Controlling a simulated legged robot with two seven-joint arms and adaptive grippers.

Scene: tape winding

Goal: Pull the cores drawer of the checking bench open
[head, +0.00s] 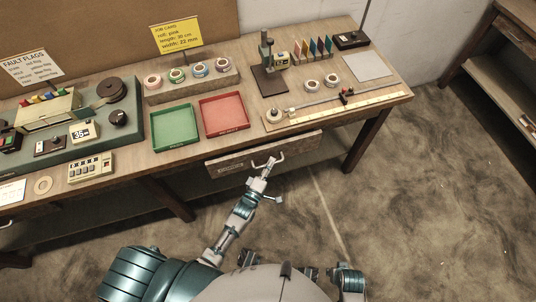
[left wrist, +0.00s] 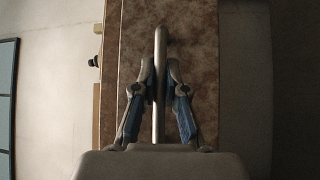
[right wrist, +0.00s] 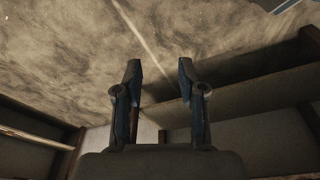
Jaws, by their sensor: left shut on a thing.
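The cores drawer (head: 238,165) is under the front edge of the checking bench, with a small label on its wooden front. I cannot tell whether it stands slightly out. My left gripper (head: 268,166) is at the drawer's pale metal handle (head: 281,157). In the left wrist view, the gripper (left wrist: 160,82) is shut on the handle bar (left wrist: 160,42), with a finger on each side. The drawer's brown front (left wrist: 196,35) lies behind it. In the right wrist view, my right gripper (right wrist: 157,82) is open and empty, over floor and under-bench space.
On the bench (head: 190,90) above the drawer are a green tray (head: 175,126), a red tray (head: 224,113) and a long ruler (head: 350,108). A bench leg (head: 365,142) stands to the right. The floor (head: 400,220) in front is clear.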

